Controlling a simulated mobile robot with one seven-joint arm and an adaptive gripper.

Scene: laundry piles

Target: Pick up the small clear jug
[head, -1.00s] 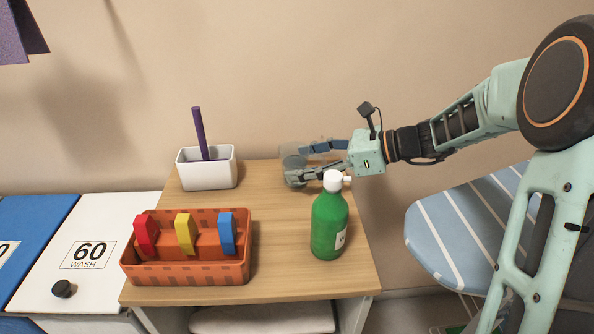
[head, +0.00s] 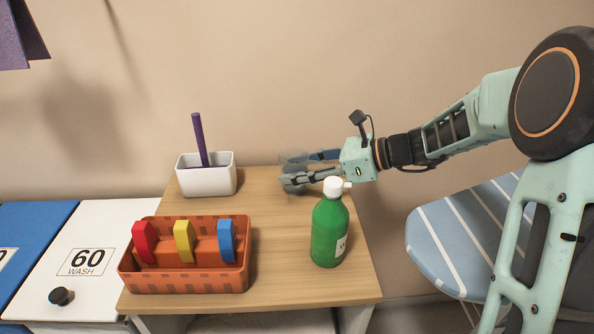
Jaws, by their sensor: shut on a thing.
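The small clear jug (head: 293,156) is at the back of the wooden table, near the wall. It is transparent and faint, and only a part of it shows behind and between the fingers. My gripper (head: 297,171) reaches in from the right, level with the table's back edge, and is shut on the jug. The near finger hides most of the jug's lower part. I cannot tell whether the jug touches the table top.
A green bottle with a white cap (head: 330,230) stands in front of my gripper. A white pot (head: 207,181) with a purple stick is to the left. An orange basket (head: 185,281) with red, yellow and blue pieces sits front left. A striped ironing board (head: 455,235) is at right.

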